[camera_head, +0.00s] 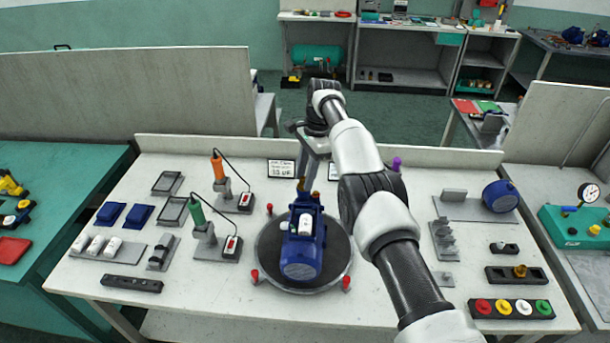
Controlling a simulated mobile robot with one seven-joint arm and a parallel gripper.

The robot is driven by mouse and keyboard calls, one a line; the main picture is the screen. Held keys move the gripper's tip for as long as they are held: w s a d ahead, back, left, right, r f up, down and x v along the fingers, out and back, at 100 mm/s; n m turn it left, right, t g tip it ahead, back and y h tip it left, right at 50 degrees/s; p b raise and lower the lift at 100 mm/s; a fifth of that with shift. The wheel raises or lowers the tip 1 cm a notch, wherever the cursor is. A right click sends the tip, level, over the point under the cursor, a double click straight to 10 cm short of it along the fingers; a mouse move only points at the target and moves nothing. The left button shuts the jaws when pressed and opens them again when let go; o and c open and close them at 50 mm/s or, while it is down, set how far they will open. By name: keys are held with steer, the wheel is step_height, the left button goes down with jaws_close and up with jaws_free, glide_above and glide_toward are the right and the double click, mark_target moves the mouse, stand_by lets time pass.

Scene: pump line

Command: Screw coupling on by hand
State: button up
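A blue pump (300,262) with a white box on top stands on a round dark turntable (270,245) in the middle of the bench. A small brass-coloured piece (301,185) shows at the pump's far end, just below my gripper (303,172). I cannot tell if it is the coupling, or if the fingers touch it. My gripper points down there; its fingers are too small and partly hidden to show open or shut. Another brass fitting (520,271) sits in a black holder at the right.
Orange (217,168) and green (197,210) screwdrivers stand in holders left of the turntable. Red knobs (346,283) surround the turntable. Blue trays (140,215) lie at left. A blue motor (500,196) and a row of coloured buttons (512,308) are at right.

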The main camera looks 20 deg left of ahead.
steer(key=shift+c, duration=0.4)
jaws_close()
steer(key=shift+f+b, duration=0.4)
steer(key=shift+b, duration=0.75)
steer(key=shift+m+b, duration=0.3)
steer(key=shift+b, duration=0.75)
steer(key=b, duration=0.3)
steer(key=shift+m, duration=0.3)
steer(key=m+b, duration=0.1)
steer(key=b, duration=0.3)
steer(key=shift+s, duration=0.1)
steer(key=shift+m+b, duration=0.5)
steer(key=shift+b, duration=0.3)
steer(key=shift+c, duration=0.3)
jaws_free()
steer(key=shift+r+t+p, duration=0.3)
steer(key=shift+r+p, duration=0.05)
